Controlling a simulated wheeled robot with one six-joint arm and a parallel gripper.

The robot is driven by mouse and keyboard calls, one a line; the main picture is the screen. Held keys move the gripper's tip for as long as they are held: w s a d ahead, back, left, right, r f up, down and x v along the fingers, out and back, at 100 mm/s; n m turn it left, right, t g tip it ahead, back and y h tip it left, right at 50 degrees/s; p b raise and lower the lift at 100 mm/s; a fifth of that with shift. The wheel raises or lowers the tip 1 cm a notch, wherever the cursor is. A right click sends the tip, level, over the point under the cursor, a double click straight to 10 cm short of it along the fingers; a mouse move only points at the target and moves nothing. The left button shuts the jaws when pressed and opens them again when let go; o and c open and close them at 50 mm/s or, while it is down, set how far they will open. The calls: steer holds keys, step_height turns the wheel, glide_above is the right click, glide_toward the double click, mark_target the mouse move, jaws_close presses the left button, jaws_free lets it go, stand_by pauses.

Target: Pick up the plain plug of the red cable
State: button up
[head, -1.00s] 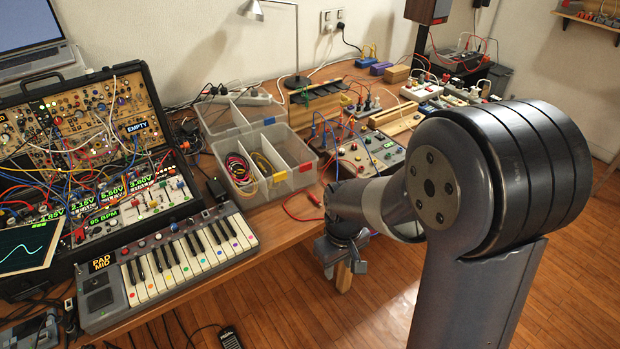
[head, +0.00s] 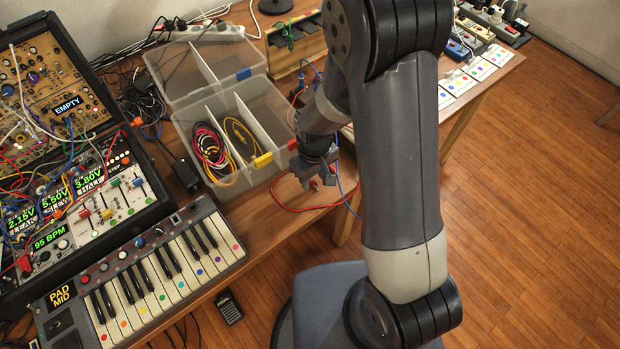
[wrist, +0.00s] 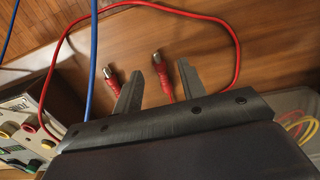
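The red cable (head: 300,208) lies in a loop near the table's front edge. In the wrist view the red cable (wrist: 232,50) arcs around two red plugs with metal tips. One plug (wrist: 115,82) lies left of my fingers. The other plug (wrist: 166,86) shows in the gap between them. I cannot tell at this size which plug is plain. My gripper (wrist: 160,68) is open above the table, with nothing held. In the head view my gripper (head: 318,180) is over the cable and hides the plugs there.
A blue cable (wrist: 92,60) runs past the left plug. A clear divided bin (head: 262,175) with coiled cables stands close to my gripper. A device with coloured sockets (wrist: 22,130) is at left in the wrist view. A keyboard (head: 150,275) and a chair (head: 325,290) are nearby.

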steer(key=shift+f, duration=0.8)
steer(key=shift+c, duration=0.6)
jaws_close()
